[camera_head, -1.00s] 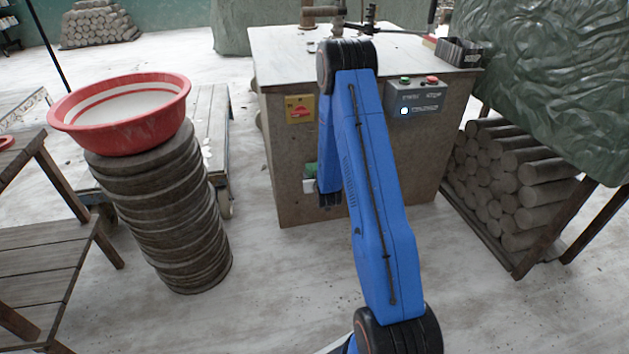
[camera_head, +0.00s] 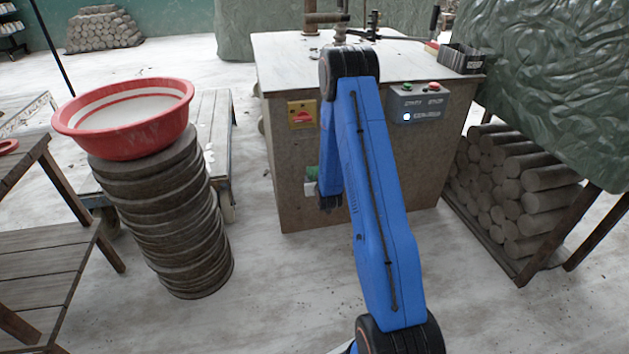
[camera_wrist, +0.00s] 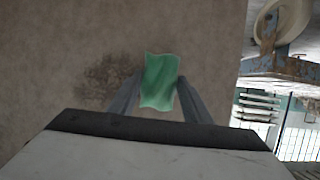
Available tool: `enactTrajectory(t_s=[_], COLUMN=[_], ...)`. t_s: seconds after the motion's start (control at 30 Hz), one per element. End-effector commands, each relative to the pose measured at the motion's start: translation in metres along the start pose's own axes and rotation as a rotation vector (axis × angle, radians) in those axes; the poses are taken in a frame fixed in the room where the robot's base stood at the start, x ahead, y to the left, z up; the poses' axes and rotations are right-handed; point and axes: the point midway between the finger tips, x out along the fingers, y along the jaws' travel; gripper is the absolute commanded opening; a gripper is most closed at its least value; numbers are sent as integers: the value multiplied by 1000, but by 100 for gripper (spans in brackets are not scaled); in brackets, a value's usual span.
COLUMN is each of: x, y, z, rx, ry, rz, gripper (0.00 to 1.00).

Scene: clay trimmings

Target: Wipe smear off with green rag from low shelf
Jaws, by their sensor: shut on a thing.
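My gripper (camera_wrist: 160,84) is shut on the green rag (camera_wrist: 160,78), which sticks out past the fingertips in the wrist view. The dark brown smear (camera_wrist: 106,82) is on the grey-brown panel, to the left of the rag in that view. The rag looks close to the panel, but I cannot tell if it touches. In the head view a small green patch of the rag (camera_head: 311,173) shows left of my blue arm, in front of the cabinet (camera_head: 284,200). My arm hides most of the gripper there, and the smear is not visible.
A control box (camera_head: 418,102) with buttons is on the cabinet front, right of my arm. A red-and-white basin (camera_head: 125,145) stands on stacked round slabs (camera_head: 170,225) at left. A rack of clay logs (camera_head: 515,190) stands at right. The floor between is clear.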

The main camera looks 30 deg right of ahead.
Motion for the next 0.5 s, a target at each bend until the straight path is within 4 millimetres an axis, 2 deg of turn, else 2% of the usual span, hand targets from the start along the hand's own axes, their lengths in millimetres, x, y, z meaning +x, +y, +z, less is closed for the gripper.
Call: enactTrajectory(t_s=[0.5], x=[8], y=[0], z=[-3], rx=[0], ry=[0], rz=[0], gripper=[27])
